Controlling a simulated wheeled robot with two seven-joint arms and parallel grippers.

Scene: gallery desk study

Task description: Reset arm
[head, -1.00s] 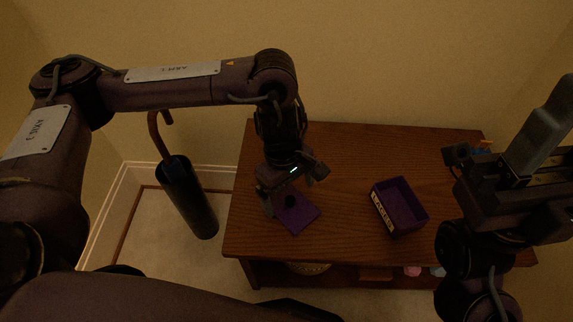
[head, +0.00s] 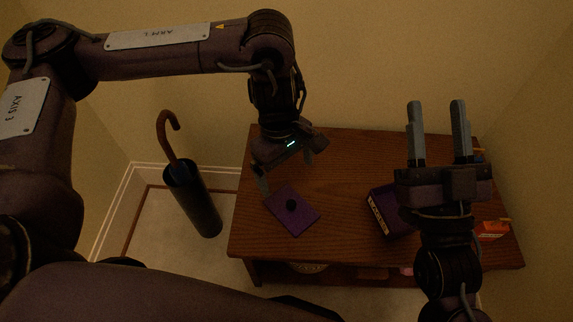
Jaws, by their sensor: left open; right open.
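My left gripper (head: 290,176) hangs over the left part of the wooden desk (head: 335,160), pointing down, open and empty. It is just above and behind a flat purple piece with a dark round knob (head: 290,217), which lies on the desk. My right gripper (head: 437,106) points up toward the back wall with its two grey fingers apart and nothing between them. It is at the right of the desk. A purple box (head: 381,212) with a lettered label stands on the desk, partly hidden behind my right gripper and wrist.
A dark umbrella stand (head: 194,199) holding an umbrella with a curved brown handle (head: 168,130) stands on the floor left of the desk. An orange-red box (head: 491,231) lies at the desk's right end. The back middle of the desktop is clear.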

